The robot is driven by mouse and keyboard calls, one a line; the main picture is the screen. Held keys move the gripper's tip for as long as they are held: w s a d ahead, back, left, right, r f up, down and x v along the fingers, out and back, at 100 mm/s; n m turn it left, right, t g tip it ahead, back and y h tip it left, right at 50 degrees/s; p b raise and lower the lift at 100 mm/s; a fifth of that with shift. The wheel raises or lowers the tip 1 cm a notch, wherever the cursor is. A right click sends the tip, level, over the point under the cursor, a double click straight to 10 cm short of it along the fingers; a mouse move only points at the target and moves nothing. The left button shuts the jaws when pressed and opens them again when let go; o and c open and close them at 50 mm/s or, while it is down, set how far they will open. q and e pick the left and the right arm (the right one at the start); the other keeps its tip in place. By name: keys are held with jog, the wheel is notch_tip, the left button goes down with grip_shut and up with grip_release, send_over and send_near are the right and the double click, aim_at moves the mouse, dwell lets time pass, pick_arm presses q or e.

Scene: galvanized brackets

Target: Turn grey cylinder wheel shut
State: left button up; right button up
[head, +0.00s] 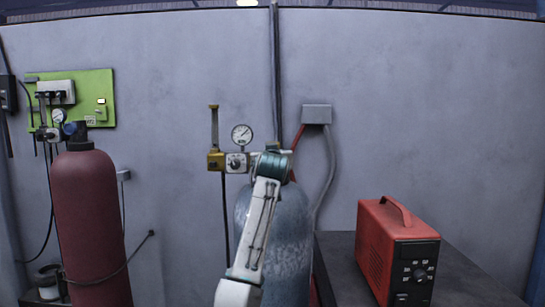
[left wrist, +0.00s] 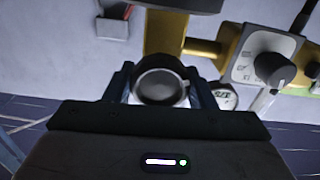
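The grey cylinder (head: 289,235) stands upright before the wall, partly covered by my left arm. My left gripper is hidden behind my arm's wrist in the head view, at the cylinder's top. In the left wrist view my left gripper (left wrist: 161,88) has its two dark blue fingers on either side of a round grey metal piece (left wrist: 160,86), likely the wheel. Hardly any gap shows between fingers and piece; I cannot tell whether they grip it. The wheel is not visible in the head view. My right gripper is not in view.
A brass regulator (head: 215,161) with a gauge (head: 241,134) sits just left of the cylinder top. A maroon cylinder (head: 88,220) stands at the left below a green panel (head: 100,84). A red power unit (head: 385,245) rests on a dark table (head: 470,285) at the right.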

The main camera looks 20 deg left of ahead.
pick_arm(q)
jog(key=shift+m, duration=0.3)
jog(key=m, duration=1.1)
jog(key=shift+m+p, duration=0.35)
jog(key=shift+m, duration=0.05)
jog(key=m+p, duration=0.1)
jog(key=m, duration=0.4)
jog(key=m+p, duration=0.1)
jog(key=m, duration=0.5)
jog(key=shift+p, duration=0.35)
jog(key=shift+f+m, duration=0.1)
jog(key=shift+m, duration=0.3)
jog(key=o, duration=1)
jog(key=shift+s, duration=0.1)
